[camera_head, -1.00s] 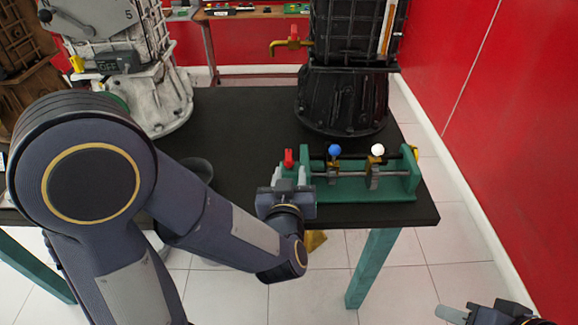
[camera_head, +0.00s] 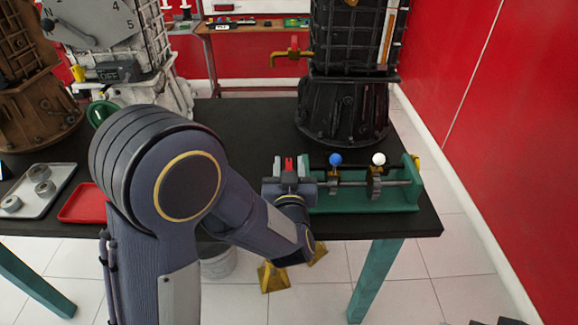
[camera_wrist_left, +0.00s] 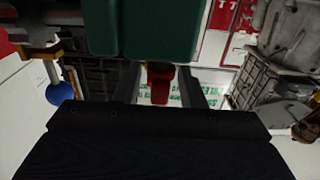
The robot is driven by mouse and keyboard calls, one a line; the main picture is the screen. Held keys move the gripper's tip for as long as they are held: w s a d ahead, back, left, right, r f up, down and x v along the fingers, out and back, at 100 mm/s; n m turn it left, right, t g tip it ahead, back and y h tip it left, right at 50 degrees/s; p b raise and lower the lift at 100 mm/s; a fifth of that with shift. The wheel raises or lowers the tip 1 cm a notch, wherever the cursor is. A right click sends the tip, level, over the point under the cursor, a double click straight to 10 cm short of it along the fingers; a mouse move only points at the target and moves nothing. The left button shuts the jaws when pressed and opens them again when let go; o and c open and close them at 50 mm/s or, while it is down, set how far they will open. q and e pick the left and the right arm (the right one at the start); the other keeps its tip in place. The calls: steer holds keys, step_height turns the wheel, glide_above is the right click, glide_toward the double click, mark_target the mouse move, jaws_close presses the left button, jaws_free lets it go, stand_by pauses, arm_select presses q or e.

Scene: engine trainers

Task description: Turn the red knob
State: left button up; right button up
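The red knob (camera_head: 289,163) stands at the left end of a green fixture (camera_head: 360,202) on the black table. Blue (camera_head: 335,159) and white (camera_head: 379,159) knobs stand to its right on the same fixture. My left gripper (camera_head: 290,170) is at the red knob, a finger on either side. In the left wrist view, the red knob (camera_wrist_left: 160,82) shows between the two spread fingers (camera_wrist_left: 158,92), with gaps on both sides. The gripper hides the knob's lower part in the head view. Only a sliver of my right gripper shows at the bottom right edge.
A black engine (camera_head: 345,105) with a red-handled tap (camera_head: 294,48) stands behind the fixture. A white engine (camera_head: 150,90), a red tray (camera_head: 85,203) and a grey tray (camera_head: 40,205) are to the left. The table's middle is clear.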

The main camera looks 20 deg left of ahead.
arm_select(q)
steer(key=shift+c, duration=0.3)
jaws_close()
